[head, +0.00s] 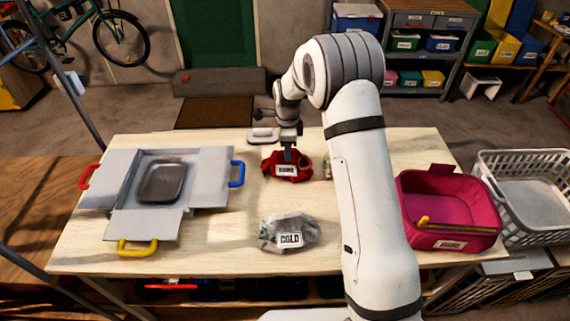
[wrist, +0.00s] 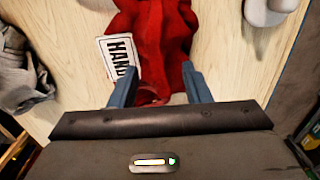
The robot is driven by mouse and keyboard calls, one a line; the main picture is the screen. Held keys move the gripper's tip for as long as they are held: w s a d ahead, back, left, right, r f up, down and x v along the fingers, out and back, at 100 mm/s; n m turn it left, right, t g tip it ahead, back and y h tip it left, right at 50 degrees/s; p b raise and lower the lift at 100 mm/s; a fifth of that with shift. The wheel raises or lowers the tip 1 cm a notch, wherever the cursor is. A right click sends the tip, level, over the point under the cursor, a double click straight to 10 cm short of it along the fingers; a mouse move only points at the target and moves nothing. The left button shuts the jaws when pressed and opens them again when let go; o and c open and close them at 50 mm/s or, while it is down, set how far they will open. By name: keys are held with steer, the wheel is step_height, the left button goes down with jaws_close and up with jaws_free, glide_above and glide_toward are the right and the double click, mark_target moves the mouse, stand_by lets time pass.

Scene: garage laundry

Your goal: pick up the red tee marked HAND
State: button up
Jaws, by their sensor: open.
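The red tee (head: 284,166) lies crumpled on the wooden table, with a white label on its front side. In the wrist view the red tee (wrist: 160,38) shows its label reading HAND at the left. My gripper (head: 289,153) is right over the tee in the head view. In the wrist view my gripper (wrist: 160,88) has its two fingers apart, with red cloth between and beyond them. I cannot tell whether the fingers touch the cloth.
A grey garment marked COLD (head: 288,232) lies nearer the front. A grey metal case (head: 122,178) with coloured handles stands open at left. A pink bin (head: 450,195) and a white basket (head: 535,232) are at right. A white object (head: 262,134) lies behind the tee.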

jaws_close()
stand_by(0.3)
steer(key=shift+r, duration=0.15)
stand_by(0.3)
